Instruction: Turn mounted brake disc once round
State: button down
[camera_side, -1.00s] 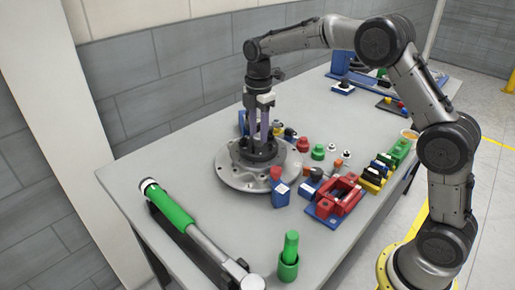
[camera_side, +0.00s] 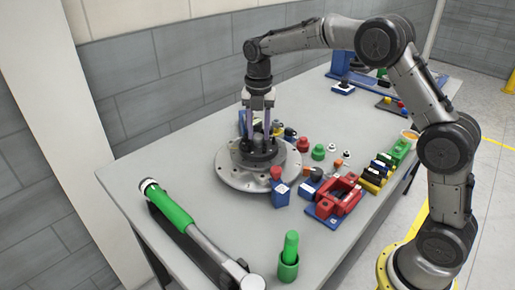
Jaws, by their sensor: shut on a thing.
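The brake disc (camera_side: 234,178) lies flat on the grey table, a wide grey plate with holes and a dark raised hub (camera_side: 262,157) in its middle. My gripper (camera_side: 259,136) points straight down over the disc, its two fingers at the dark hub. It is shut on the hub part of the disc. The exact contact of the fingertips is too small to see.
A blue block with a red top (camera_side: 279,188) stands close by the disc's right edge. A red clamp on a blue base (camera_side: 338,197), a green cup (camera_side: 288,267) and a green-handled tool (camera_side: 172,208) lie around it. The table's left part is clear.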

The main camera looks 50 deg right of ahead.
jog(key=n, duration=0.5)
jog(key=shift+n, duration=0.4)
jog(key=c, duration=0.8)
grip_release()
jog(key=shift+o, duration=0.2)
